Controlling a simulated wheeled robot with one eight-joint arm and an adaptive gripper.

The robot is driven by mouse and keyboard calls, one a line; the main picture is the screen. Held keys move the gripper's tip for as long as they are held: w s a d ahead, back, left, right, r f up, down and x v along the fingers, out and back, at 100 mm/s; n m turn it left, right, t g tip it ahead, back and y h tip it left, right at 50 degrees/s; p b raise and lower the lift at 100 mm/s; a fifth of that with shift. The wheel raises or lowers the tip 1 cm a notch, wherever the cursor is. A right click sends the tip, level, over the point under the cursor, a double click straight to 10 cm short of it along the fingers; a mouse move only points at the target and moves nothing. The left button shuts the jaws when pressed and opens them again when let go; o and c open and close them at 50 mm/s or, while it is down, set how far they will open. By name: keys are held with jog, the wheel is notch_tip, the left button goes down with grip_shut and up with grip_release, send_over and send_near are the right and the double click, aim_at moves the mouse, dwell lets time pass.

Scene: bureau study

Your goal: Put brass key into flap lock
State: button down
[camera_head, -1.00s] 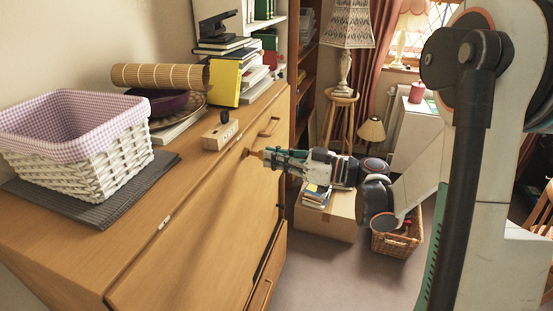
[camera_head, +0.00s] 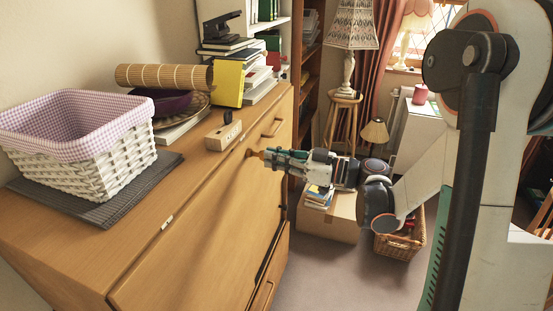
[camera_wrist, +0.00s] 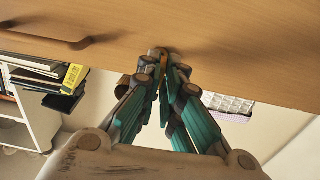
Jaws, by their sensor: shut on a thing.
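My gripper (camera_head: 268,155) is at the upper front of the wooden bureau flap (camera_head: 192,240), in the middle of the head view.
A wooden block with a dark knob (camera_head: 223,135) stands on the bureau top near the edge. A white basket (camera_head: 85,140) sits on a grey mat (camera_head: 110,207). A flap handle (camera_wrist: 45,38) is beside the gripper. A cardboard box (camera_head: 328,222) and wicker basket (camera_head: 400,243) stand on the floor.

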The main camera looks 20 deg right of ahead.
jog(key=shift+x, duration=0.95)
dwell(0.6)
jog(key=c, duration=1.8)
grip_release()
jog(key=o, duration=0.6)
jog(key=shift+c, duration=0.2)
jog(key=b+v, duration=0.1)
jog(key=v, duration=0.7)
